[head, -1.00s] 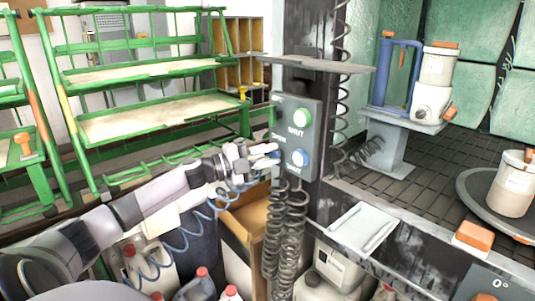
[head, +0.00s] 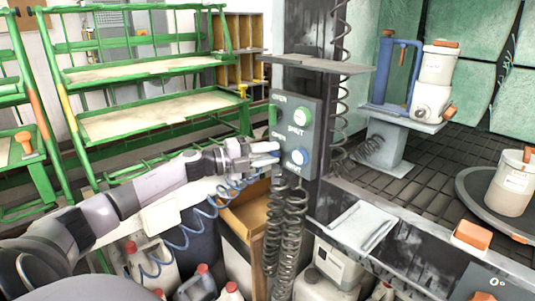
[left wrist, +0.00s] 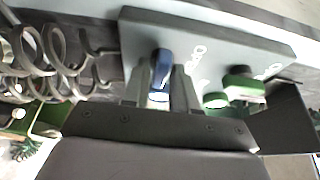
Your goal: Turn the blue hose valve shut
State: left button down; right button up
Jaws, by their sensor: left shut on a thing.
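The blue hose valve (head: 299,157) is on the lower part of a grey control panel (head: 313,140) on a dark post in the head view. My left gripper (head: 278,153) reaches it from the left. In the left wrist view the valve's blue handle (left wrist: 162,68) stands between the two fingers (left wrist: 160,92), and the gripper is shut on it. A green valve (head: 302,116) sits above it on the panel, clear of the fingers, and shows in the wrist view (left wrist: 243,84). "SHUT" and "OPEN" are lettered on the panel. My right gripper is out of view.
Dark coiled hoses (head: 286,225) hang just below the panel. A shelf plate (head: 316,64) juts out above it. Green racks (head: 150,117) stand behind my left arm, and jugs (head: 147,262) stand below it.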

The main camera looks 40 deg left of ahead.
pick_arm(q)
jog(key=c, duration=1.1)
grip_release()
jog(key=shift+s, duration=0.1)
jog(key=shift+v, duration=3.5)
